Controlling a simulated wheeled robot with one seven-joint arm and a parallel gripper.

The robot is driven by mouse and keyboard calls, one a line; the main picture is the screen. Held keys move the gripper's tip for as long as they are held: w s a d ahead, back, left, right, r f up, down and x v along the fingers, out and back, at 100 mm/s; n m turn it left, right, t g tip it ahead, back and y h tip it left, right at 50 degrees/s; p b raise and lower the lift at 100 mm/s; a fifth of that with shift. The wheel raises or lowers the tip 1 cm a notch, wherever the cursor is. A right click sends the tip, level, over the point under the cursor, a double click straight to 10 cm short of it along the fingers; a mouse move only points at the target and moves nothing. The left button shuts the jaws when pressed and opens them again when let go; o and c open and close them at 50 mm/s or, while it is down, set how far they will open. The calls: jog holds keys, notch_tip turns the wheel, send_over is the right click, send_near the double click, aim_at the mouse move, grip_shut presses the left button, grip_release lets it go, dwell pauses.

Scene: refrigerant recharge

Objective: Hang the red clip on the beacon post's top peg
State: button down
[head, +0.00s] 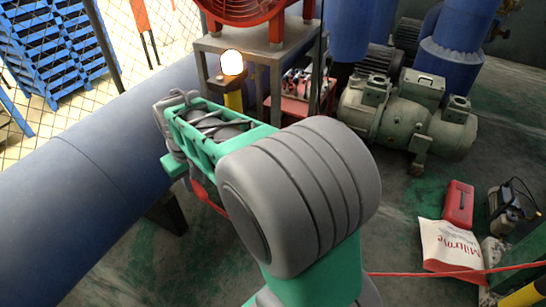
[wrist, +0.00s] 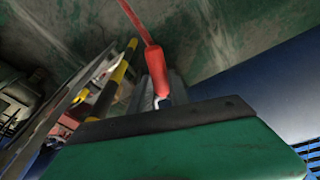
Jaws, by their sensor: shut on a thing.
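The red clip (wrist: 155,72) shows in the wrist view with a red cable running up from it and a small silvery end. My gripper (wrist: 162,90) is shut on it. In the head view my gripper is at the far end of my green and grey arm, its fingertips largely hidden; a red piece (head: 207,198) shows below the arm, clip or cable, I cannot tell which. The beacon post (head: 233,100) is yellow with a glowing lamp (head: 232,63), just behind and right of the gripper. A yellow and black post (wrist: 112,80) shows left of the clip in the wrist view. I cannot make out the top peg.
A large blue pipe (head: 85,190) runs along the left. A metal stand (head: 262,45) with a red fan stands behind the beacon. A grey-green pump (head: 405,120) is at right. A white bag (head: 450,245), a red case (head: 459,205) and a red cable (head: 440,273) lie on the floor.

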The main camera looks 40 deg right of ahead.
jog(key=w+d+f+m+t+b, duration=0.1)
jog(key=w+d+f+t+b, duration=0.1)
jog(key=d+f+t+b, duration=0.5)
jog(key=w+d+f+m+t+b, duration=0.1)
jog(key=w+d+f+t+b, duration=0.15)
jog(key=d+f+b, duration=0.7)
jog(key=s+d+r+m+t+h+b, duration=0.1)
jog(key=s+d+r+t+b, duration=0.1)
jog(key=s+d+r+b, duration=0.3)
jog(key=d+r+t+b, duration=0.1)
jog(key=d+r+t, duration=0.25)
jog(key=d, duration=0.45)
jog(key=w+a+p, duration=0.2)
jog(key=w+a, duration=0.1)
jog(key=w, duration=0.4)
jog(key=shift+w+f+g+p, duration=0.15)
jog(key=shift+w+g+p, duration=0.15)
jog(key=shift+w+p, duration=0.1)
